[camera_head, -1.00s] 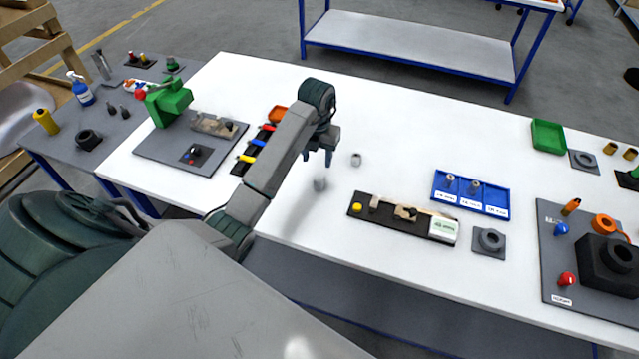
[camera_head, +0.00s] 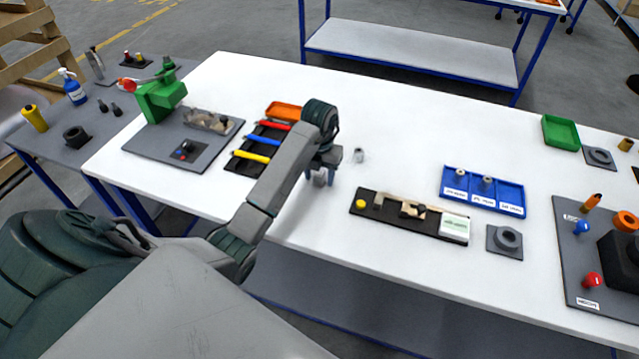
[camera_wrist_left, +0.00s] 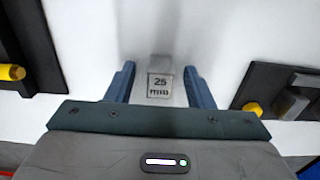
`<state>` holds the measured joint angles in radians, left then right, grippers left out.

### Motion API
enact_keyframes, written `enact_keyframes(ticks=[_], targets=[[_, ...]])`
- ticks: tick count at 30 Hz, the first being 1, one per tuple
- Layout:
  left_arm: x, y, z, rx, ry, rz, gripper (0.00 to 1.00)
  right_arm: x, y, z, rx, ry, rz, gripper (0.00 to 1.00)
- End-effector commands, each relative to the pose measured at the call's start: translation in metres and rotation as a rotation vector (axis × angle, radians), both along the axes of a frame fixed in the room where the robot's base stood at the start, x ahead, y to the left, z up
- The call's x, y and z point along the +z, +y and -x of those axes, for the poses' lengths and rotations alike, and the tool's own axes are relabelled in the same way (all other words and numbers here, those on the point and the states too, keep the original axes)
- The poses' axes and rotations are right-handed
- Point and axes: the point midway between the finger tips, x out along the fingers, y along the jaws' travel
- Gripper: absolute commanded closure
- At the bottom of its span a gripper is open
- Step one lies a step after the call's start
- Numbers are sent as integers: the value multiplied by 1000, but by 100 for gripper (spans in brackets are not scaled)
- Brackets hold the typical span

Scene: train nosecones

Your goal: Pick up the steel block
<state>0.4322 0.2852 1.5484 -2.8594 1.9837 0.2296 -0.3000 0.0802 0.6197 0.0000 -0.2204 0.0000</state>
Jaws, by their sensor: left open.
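My left gripper (camera_wrist_left: 159,72) is open, with one blue-grey finger on each side of the block and a visible gap to each. In the head view my left gripper (camera_head: 321,178) is low over the white table, and the block (camera_head: 319,180) shows partly between its fingers. A second small grey piece (camera_head: 358,155) stands on the table just right of the gripper. My right gripper is not in view.
A black holder (camera_head: 385,207) with a yellow knob lies to the right, before a blue labelled tray (camera_head: 482,190). A black rack (camera_head: 247,166) with coloured handles lies to the left. A green vise (camera_head: 160,100) stands further left. The white table between is mostly clear.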

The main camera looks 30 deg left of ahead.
Motion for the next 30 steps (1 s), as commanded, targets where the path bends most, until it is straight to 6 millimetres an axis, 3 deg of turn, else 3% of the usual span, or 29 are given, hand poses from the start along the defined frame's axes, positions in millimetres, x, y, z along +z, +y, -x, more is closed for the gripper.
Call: enact_keyframes(ticks=[7,14,30], targets=[[-1,0,-1,-1,-2,1,54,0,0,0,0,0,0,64],[-1,0,0,-1,-2,1,99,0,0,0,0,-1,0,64],[9,11,-1,1,-3,-1,100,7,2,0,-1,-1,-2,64]])
